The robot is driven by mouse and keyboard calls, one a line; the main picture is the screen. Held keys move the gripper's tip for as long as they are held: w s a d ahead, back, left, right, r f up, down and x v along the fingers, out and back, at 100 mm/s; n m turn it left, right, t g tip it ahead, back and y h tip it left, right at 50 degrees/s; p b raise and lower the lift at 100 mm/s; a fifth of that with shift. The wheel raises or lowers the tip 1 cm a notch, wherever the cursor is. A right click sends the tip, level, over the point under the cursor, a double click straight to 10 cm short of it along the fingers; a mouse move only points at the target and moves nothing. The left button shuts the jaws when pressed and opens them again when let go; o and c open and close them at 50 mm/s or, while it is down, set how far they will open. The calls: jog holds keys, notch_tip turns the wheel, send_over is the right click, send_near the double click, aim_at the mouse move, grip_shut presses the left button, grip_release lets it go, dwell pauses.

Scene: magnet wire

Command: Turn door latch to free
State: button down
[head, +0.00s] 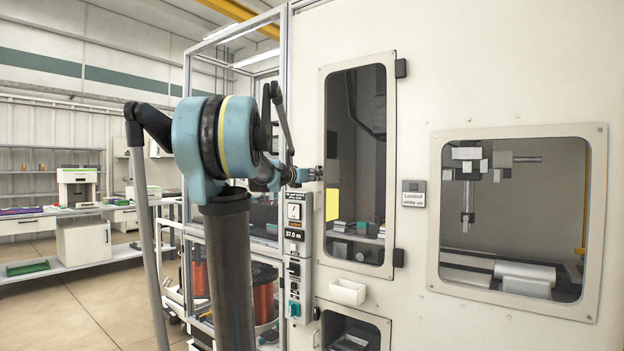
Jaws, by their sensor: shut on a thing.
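The tall narrow door (358,66) with a dark window is on the front of the cream machine, left of centre. Its hinges are on its right side and it looks closed. My gripper (317,173) is at the door's left edge, about mid-height, and is small in this view. It is shut on the door latch there. The latch is mostly hidden by the gripper, so its angle cannot be told. My blue and black arm covers the area to the left of the door.
A control panel (294,240) with a gauge and switches stands just below my gripper. A white bin (347,292) hangs under the door. A larger window (436,220) is at right. Copper-coloured spools (265,295) sit in the rack. Open floor lies at lower left.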

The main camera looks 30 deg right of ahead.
jog(key=shift+w+a+r+m, duration=0.1)
jog(key=shift+m, duration=2.75)
jog(key=shift+w+d+r+m, duration=0.1)
jog(key=shift+r+m, duration=0.05)
jog(key=shift+m, duration=2.75)
jog(key=shift+w+a+r+m, duration=0.1)
jog(key=shift+m, duration=2.75)
jog(key=c, duration=1.5)
grip_release()
jog(key=v, duration=1.2)
jog(key=shift+f, duration=0.15)
